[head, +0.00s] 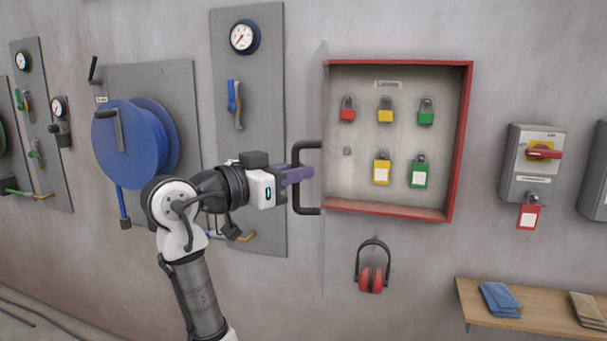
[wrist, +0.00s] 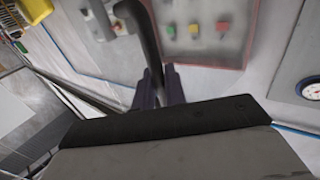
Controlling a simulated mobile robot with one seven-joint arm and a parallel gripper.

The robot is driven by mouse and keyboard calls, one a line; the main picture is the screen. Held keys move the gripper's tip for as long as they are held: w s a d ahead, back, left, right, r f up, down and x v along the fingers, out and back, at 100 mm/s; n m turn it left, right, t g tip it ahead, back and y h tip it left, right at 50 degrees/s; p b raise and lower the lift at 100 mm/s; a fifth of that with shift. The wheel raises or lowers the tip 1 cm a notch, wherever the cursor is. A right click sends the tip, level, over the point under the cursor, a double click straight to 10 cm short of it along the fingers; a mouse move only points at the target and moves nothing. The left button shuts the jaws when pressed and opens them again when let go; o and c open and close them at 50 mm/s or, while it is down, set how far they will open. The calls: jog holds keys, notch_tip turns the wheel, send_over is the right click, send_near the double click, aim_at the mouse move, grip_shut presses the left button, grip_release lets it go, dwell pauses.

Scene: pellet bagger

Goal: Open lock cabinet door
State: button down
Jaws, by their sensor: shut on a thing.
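The lock cabinet (head: 466,140) is a red-framed wall box. Its front shows open in the head view, with several red, yellow and green padlocks inside. The door (head: 323,255) looks like a thin clear pane, seen almost edge-on at the cabinet's left side. A black D-shaped handle (head: 306,211) sticks out to the left from it. My gripper (head: 308,174), with purple fingers, is shut on the handle's upright bar. In the wrist view, the handle (wrist: 146,35) runs down between the fingertips (wrist: 160,88). The exact door angle is hard to tell.
Red ear defenders (head: 371,279) hang below the cabinet. A wooden shelf (head: 530,318) is at the lower right. A switch box (head: 534,175) with a red padlock is to the right. A gauge panel (head: 249,80) and blue hose reel (head: 130,143) are to the left.

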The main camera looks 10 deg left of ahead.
jog(key=shift+a+r, duration=0.1)
jog(key=shift+a, duration=0.7)
jog(key=c, duration=1.5)
grip_release()
jog(key=shift+w, duration=0.15)
jog(key=shift+c, duration=0.2)
jog(key=b+v, duration=0.4)
jog(key=v, duration=0.9)
jog(key=shift+s+a, duration=0.2)
jog(key=shift+s, duration=0.2)
